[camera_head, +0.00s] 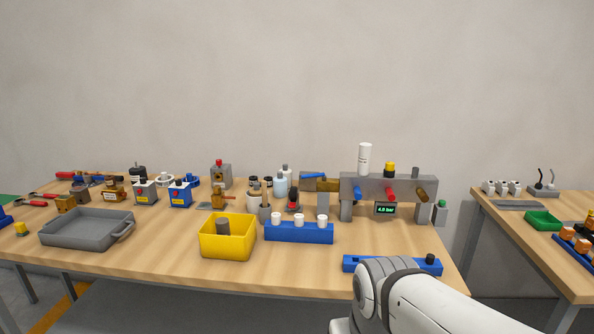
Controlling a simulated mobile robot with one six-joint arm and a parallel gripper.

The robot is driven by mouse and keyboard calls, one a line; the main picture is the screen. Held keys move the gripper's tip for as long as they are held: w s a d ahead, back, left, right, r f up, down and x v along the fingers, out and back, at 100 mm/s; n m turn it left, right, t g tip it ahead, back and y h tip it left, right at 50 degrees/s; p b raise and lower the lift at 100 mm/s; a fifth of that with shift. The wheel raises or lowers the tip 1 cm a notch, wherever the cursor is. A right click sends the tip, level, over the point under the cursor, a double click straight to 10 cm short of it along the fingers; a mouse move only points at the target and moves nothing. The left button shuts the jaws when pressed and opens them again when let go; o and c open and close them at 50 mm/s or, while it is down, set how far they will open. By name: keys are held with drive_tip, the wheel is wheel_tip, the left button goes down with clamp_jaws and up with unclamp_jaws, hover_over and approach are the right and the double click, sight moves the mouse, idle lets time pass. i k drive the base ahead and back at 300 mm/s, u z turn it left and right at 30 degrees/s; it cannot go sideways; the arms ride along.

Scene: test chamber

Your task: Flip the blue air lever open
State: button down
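The blue air lever (314,175) lies roughly level across the top of a brass-coloured valve body (326,185), at the left end of the grey manifold (385,186) near the back right of the table. My white and grey arm link enters at the lower right, in front of the table's front edge. My gripper is not in view, so its opening and its place relative to the lever do not show.
A small display (386,209) hangs under the manifold. A white cylinder (365,159) stands on top. In front are a blue block with white knobs (298,233), a yellow bin (227,240) and a grey tray (84,230).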

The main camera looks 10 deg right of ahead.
sight(310, 176)
drive_tip(key=i, duration=1)
drive_tip(key=z, duration=0.05)
